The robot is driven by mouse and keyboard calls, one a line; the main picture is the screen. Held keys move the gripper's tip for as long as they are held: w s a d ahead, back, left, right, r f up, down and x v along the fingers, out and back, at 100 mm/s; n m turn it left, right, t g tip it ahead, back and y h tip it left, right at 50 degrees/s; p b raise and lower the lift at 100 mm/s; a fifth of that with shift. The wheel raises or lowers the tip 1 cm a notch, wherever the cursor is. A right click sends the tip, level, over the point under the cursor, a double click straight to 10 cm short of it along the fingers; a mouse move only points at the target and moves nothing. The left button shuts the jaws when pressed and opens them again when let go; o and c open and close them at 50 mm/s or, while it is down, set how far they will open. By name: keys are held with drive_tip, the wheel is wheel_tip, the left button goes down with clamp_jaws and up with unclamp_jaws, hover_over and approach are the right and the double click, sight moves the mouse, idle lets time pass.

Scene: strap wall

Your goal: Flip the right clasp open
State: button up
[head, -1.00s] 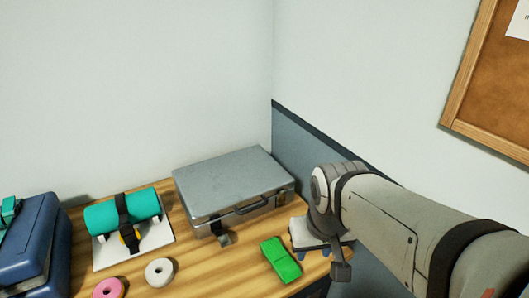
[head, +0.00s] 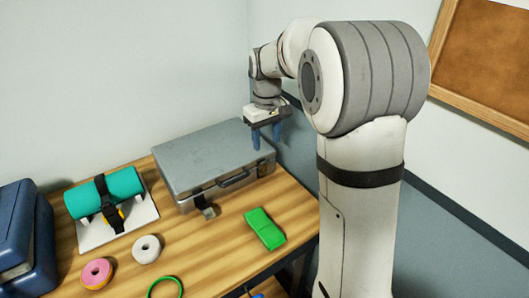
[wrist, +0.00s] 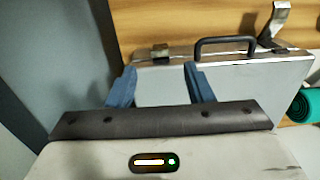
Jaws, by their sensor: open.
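A grey metal case (head: 205,160) lies flat and closed on the wooden table, its dark handle (head: 234,179) on the front side. The left clasp (head: 207,209) sticks out from the front, flipped open. The right clasp (wrist: 160,52) is a small dark piece at the case's front edge in the wrist view, lying flat against it and looking closed. The open left clasp also shows in the wrist view (wrist: 275,22). My gripper (head: 266,137) is open and empty above the right part of the case, its blue fingers pointing down. They look apart from the clasp.
A green block (head: 264,229) lies right of the open clasp. A teal roll (head: 105,192) is strapped on a white board. A white ring (head: 147,249), a pink ring (head: 97,273) and a blue case (head: 20,240) are at left. A grey-blue wall panel stands close at right.

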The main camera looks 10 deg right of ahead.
sight(266, 161)
drive_tip(key=shift+w+f, duration=0.2)
drive_tip(key=shift+w, duration=0.15)
drive_tip(key=shift+f, duration=0.3)
wheel_tip(266, 161, down, 7)
drive_tip(key=shift+f, duration=0.1)
